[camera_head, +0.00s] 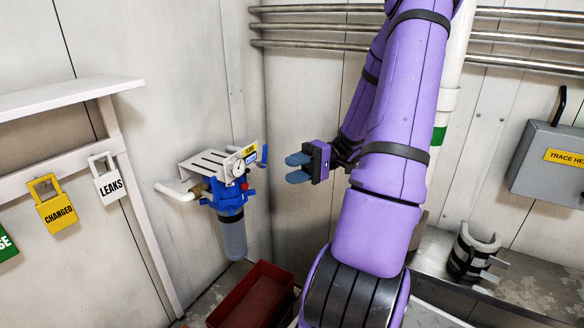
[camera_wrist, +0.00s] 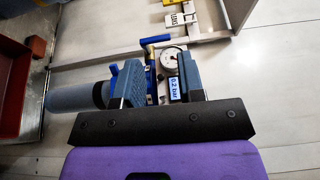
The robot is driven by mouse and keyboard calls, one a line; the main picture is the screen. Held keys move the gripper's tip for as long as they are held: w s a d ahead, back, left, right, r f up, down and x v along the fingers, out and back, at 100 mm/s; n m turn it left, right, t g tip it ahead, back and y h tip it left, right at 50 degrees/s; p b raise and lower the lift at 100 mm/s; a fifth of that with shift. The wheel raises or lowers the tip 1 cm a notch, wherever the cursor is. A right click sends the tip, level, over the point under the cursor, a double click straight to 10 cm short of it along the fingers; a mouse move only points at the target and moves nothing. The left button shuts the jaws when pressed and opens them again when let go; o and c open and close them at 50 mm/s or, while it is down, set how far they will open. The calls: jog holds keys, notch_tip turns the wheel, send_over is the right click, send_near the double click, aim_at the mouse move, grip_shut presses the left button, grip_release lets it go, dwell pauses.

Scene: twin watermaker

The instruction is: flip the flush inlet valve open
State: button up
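A filter unit with a blue head (camera_head: 232,195) and a grey bowl hangs on the left wall under a slotted white bracket (camera_head: 212,163). A small blue lever (camera_head: 264,154) stands at its right end, beside a yellow label (camera_head: 248,150); I take it to be the flush inlet valve's handle. In the wrist view a blue handle (camera_wrist: 155,40) shows beyond and between my fingertips. My gripper (camera_head: 290,168) is open and empty, to the right of the lever in the head view and apart from it. The wrist view shows its two blue-grey fingers (camera_wrist: 158,72) spread wide.
A round gauge (camera_head: 239,169) and a "0.2 bar" display (camera_wrist: 178,89) sit close to the handle. A white pipe (camera_head: 177,191) runs left from the unit. A red bin (camera_head: 252,296) stands below. Padlock tags (camera_head: 56,212) hang left under a white shelf (camera_head: 60,97).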

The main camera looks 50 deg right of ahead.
jog(key=a+r+n+g+h, duration=0.2)
jog(key=a+r+g+h, duration=0.2)
jog(key=a+g+h, duration=0.6)
jog(key=shift+s+a+r+t+h, duration=1.55)
jog(key=shift+a+r+t+h, duration=2.05)
jog(key=shift+a+r+t, duration=0.75)
jog(key=m+g, duration=0.3)
jog(key=m, duration=1.2)
send_over(265, 162)
notch_tip(265, 162, down, 2)
jog(key=shift+w+d+f, duration=0.3)
jog(key=shift+d+f, duration=0.1)
jog(key=shift+f, duration=0.05)
notch_tip(265, 162, down, 11)
jog(key=shift+r, duration=0.2)
